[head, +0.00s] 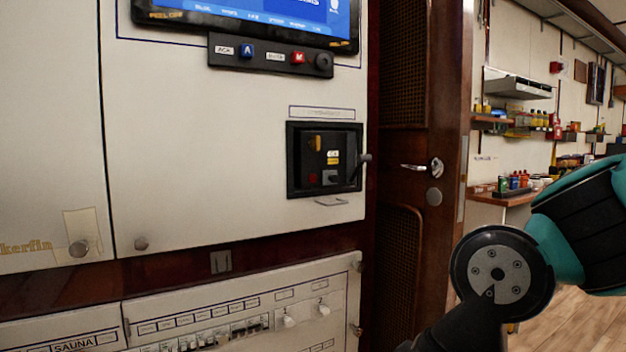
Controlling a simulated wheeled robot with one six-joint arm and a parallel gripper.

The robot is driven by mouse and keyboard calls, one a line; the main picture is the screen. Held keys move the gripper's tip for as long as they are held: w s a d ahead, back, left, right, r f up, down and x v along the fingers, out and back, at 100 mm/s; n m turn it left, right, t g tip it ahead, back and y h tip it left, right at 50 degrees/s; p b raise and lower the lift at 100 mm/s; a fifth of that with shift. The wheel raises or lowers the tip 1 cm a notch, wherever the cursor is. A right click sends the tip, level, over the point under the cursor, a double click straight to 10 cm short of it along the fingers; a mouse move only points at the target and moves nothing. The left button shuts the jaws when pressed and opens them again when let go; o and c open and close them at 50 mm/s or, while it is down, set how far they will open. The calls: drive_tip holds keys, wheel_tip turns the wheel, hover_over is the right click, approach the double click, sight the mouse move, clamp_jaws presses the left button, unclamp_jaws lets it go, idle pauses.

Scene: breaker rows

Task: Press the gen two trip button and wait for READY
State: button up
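A black breaker unit (297,187) is set in the white cabinet front, right of the middle of the head view. It carries an orange-yellow part (315,142), small yellow and white labels (333,157), a dull red spot (312,178) low on the left and a grey part (332,177) beside it. A dark handle (366,158) sticks out at its right edge. The label plate (321,112) above is too small to read. I cannot tell which part is the gen two trip button, and no READY text is legible. My gripper is not in view.
A screen (270,16) and a button strip (270,56) with blue and red buttons are above the breaker unit. Below is a panel (250,305) with switch rows. A brown door (405,120) with a handle stands to the right. My arm fills the lower right.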

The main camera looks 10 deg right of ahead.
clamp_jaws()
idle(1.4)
